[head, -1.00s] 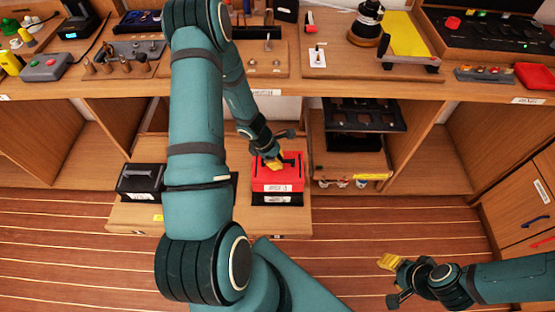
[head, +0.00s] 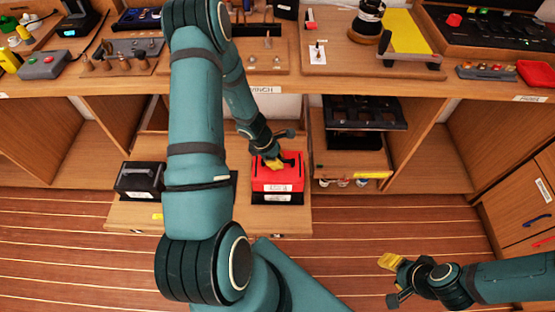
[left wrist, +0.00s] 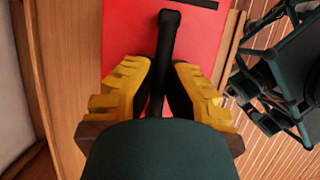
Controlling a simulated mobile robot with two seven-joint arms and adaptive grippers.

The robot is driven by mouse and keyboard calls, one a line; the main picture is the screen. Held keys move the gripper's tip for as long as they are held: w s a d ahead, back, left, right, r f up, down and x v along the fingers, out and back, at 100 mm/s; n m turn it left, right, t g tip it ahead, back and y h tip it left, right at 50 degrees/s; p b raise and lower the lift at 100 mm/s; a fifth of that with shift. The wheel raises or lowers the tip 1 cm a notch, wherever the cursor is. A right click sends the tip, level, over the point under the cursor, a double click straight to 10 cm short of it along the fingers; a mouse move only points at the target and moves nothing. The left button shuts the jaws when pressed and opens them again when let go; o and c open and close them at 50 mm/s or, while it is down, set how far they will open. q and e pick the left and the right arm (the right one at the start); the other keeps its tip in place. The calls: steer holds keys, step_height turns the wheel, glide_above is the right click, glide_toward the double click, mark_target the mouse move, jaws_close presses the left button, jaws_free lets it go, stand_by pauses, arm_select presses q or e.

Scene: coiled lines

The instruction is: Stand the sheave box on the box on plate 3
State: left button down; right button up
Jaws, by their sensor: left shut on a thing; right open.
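The red box (head: 278,182), which I take to be the sheave box, sits squarely on a black box (head: 277,198) on the low wooden board under the counter. My left gripper (head: 274,162) is at its top. In the left wrist view the yellow fingers (left wrist: 162,95) are shut on the black handle (left wrist: 166,45) over the red lid (left wrist: 200,40). Plate numbers are too small to read. My right gripper (head: 388,279) is open and empty over the floor at the lower right.
A black box with a handle (head: 140,181) stands at the left of the low board (head: 130,214). My left arm hides part of the board's middle. A black rack (head: 365,113) is to the right, under the counter. The striped floor is clear.

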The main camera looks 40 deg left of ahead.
arm_select(q)
steer(key=c, duration=1.1)
jaws_free()
steer(key=shift+o, duration=0.2)
steer(key=v, duration=1.2)
steer(key=s+d+f+m, duration=0.1)
steer(key=d+f+m, duration=0.1)
steer(key=d+m, duration=0.6)
steer(key=s+d+f+m, duration=0.2)
steer(key=d+f+m, duration=0.1)
steer(key=d+m, duration=0.5)
steer(key=s+d+f+m+g, duration=0.1)
steer(key=s+d+f+m, duration=0.1)
steer(key=d+m, duration=0.6)
steer(key=d+f, duration=0.1)
steer(key=d, duration=0.4)
steer(key=shift+d, duration=0.35)
